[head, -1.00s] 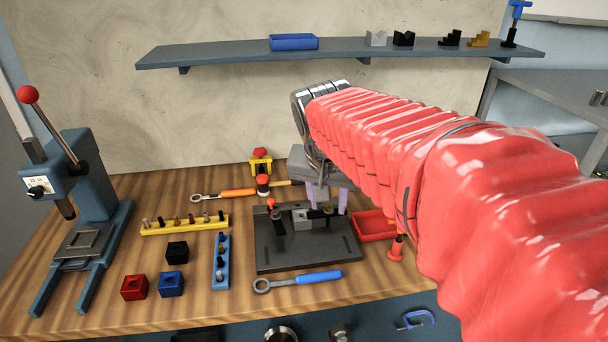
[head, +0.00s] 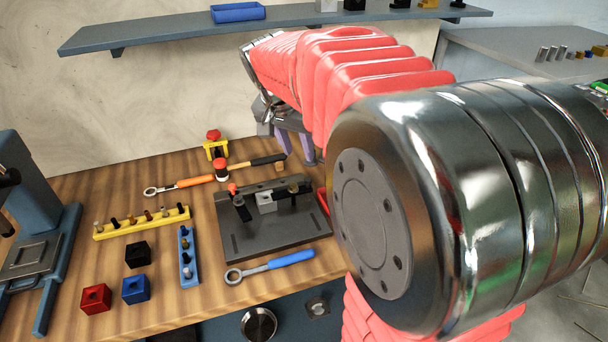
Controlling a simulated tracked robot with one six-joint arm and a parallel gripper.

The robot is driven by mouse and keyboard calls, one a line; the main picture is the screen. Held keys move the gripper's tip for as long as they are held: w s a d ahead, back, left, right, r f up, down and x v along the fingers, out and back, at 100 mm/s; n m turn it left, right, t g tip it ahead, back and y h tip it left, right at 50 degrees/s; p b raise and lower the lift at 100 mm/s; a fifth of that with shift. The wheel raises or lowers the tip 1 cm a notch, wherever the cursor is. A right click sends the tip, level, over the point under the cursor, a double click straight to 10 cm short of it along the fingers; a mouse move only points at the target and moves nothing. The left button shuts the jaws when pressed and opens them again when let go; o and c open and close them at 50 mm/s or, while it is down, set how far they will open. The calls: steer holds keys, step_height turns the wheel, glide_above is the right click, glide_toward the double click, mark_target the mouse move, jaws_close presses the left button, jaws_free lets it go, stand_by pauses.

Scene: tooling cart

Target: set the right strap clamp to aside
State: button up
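The fixture plate (head: 270,232) is dark and flat on the wooden bench. A pale grey block (head: 266,203) sits on it. The right strap clamp (head: 293,187) is a dark piece with a brassy part, just right of the block; its strap appears to reach toward the block, but the exact contact is too small to tell. The left strap clamp (head: 239,203), with a red knob, stands left of the block. My gripper (head: 298,160) has two purple fingers apart with nothing visible between them. It is above and behind the right clamp, seemingly clear of it.
A hammer (head: 225,172) and an orange-handled wrench (head: 190,183) lie behind the plate; a blue-handled wrench (head: 275,265) lies in front. A yellow clamp stand (head: 216,150) is behind. A red tray (head: 323,200) is mostly hidden by my arm. A shelf (head: 160,37) runs above.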

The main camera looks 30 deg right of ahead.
mark_target(307, 179)
steer(key=x, duration=1.3)
steer(key=shift+s+f, duration=0.1)
steer(key=shift+c, duration=0.4)
jaws_close()
